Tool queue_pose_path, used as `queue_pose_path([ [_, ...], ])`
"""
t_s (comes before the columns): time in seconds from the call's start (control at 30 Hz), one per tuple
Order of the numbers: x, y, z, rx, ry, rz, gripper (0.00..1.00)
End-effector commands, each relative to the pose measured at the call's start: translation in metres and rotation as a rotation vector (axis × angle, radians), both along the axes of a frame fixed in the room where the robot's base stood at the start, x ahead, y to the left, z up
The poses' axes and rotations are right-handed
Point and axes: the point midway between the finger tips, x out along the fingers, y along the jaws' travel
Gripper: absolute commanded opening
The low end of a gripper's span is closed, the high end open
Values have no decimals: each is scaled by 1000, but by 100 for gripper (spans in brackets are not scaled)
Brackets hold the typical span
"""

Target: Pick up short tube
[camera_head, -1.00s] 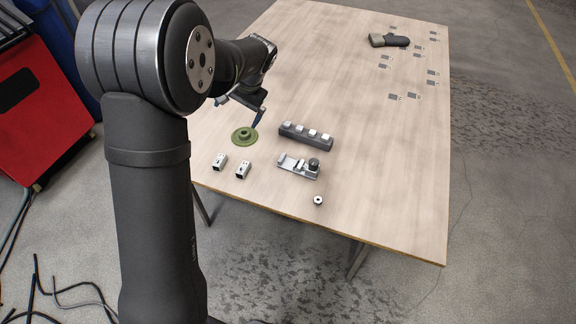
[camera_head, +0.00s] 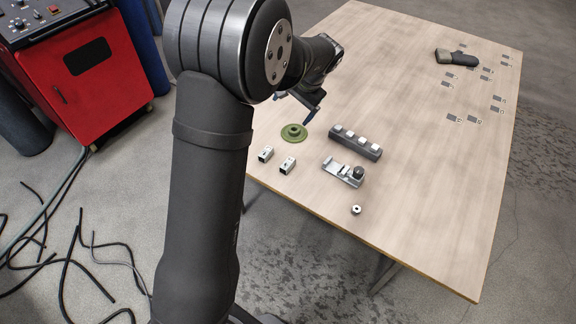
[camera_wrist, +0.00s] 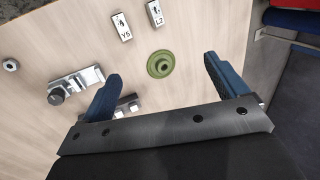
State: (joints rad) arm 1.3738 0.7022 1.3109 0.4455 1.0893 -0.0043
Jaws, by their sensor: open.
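Two short square metal tubes stand side by side near the table's front left edge. The one marked Y5 (camera_head: 287,165) also shows at the top of the wrist view (camera_wrist: 121,27). The other (camera_head: 265,154), whose mark looks like L2, is beside it in the wrist view (camera_wrist: 155,13). I cannot tell which is the named tube. My gripper (camera_head: 310,112) is above the table, apart from both tubes. In the wrist view its blue fingers (camera_wrist: 161,68) are wide apart with nothing held between them.
A green flanged disc (camera_head: 294,133) lies near the tubes. A dark block with white squares (camera_head: 357,143), a metal clamp (camera_head: 343,172) and a small nut (camera_head: 356,210) lie to the right. A dark tool (camera_head: 458,57) and several small plates are farther back. The table's middle is clear.

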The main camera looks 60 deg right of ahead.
Motion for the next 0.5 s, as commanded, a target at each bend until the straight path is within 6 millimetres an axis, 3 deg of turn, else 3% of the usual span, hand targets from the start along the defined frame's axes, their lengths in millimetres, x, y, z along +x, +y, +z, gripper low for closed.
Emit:
queue_pose_path([
  [0.33, 0, 0, -1, 4, 0, -9, 80],
  [0.5, -8, 1, -8, 70, 1, -163, 80],
])
